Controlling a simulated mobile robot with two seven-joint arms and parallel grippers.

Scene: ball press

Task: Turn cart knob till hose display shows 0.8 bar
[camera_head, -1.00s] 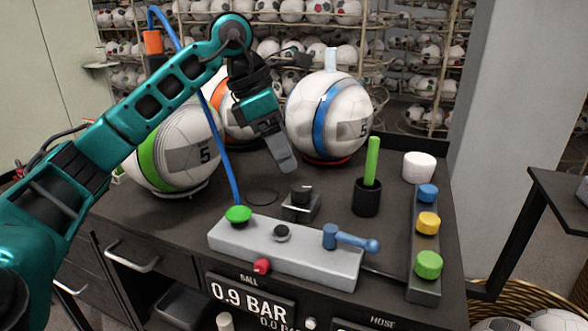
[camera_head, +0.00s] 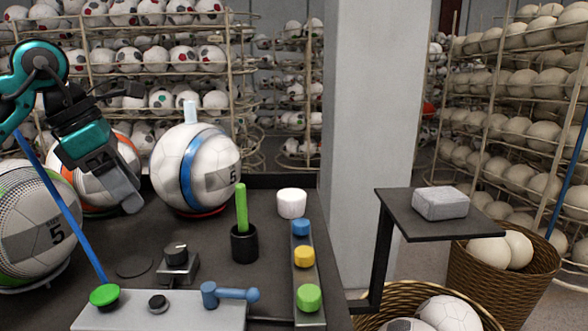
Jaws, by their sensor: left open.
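A black knob (camera_head: 176,252) sits on a small square metal base (camera_head: 178,268) on the dark cart top (camera_head: 215,285). A smaller dark round knob (camera_head: 158,303) sits on the pale grey block (camera_head: 180,315) in front; I cannot tell which one is the cart knob. My left gripper (camera_head: 128,200) is open and empty, its fingers angled down above the back left of the cart top, apart from both knobs. The hose display is outside the view. My right gripper is not in view.
Balls stand behind, including a blue-striped one (camera_head: 200,170). A black cup (camera_head: 244,243) holds a green stick. Coloured buttons (camera_head: 304,257) line the right edge.

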